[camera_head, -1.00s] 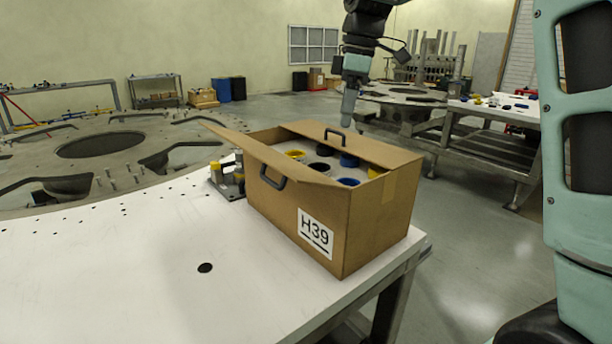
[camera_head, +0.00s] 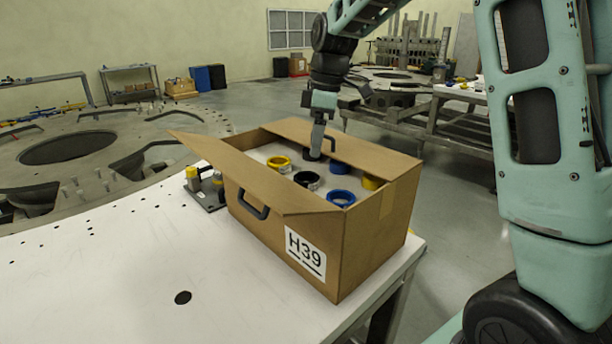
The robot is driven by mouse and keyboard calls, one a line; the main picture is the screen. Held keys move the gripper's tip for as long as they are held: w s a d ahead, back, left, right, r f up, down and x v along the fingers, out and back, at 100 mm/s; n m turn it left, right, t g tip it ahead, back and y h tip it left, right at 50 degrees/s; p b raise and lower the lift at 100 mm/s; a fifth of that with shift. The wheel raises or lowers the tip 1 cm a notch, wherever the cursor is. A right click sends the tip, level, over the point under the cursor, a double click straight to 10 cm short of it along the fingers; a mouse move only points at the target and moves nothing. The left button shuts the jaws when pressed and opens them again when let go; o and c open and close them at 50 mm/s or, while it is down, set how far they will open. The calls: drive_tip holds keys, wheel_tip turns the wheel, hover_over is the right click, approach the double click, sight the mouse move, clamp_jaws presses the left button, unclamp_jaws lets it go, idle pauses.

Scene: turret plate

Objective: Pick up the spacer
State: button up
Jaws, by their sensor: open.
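An open cardboard box (camera_head: 365,225) labelled H39 stands on the white table. Inside it are several ring-shaped parts: a yellow ring (camera_head: 279,162) at the back left, a dark ring (camera_head: 306,179) in the middle, a blue ring (camera_head: 341,197) in front, another blue ring (camera_head: 339,168), and a yellow one (camera_head: 371,182) at the right. I cannot tell which of them is the spacer. My gripper (camera_head: 316,155) points down at the far side of the box opening. It is open and I see nothing held. Its tips overlap the box's far part, so their exact height is unclear.
A small fixture (camera_head: 205,186) stands left of the box on the white table (camera_head: 110,270). The table's front left is clear. A large round plate (camera_head: 90,145) lies behind.

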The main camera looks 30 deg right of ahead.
sight(308, 173)
drive_tip(key=f, duration=0.3)
drive_tip(key=shift+a+f+p, duration=0.25)
drive_tip(key=shift+a+p, duration=0.05)
drive_tip(key=shift+a, duration=0.05)
drive_tip(key=f+p, duration=0.1)
drive_tip(key=f, duration=0.1)
drive_tip(key=a+f+p, duration=0.1)
drive_tip(key=f, duration=0.1)
drive_tip(key=shift+w+a+f, duration=0.1)
drive_tip(key=shift+a+f, duration=0.05)
drive_tip(key=shift+a, duration=0.05)
drive_tip(key=shift+f, duration=0.55)
drive_tip(key=c, duration=1.1)
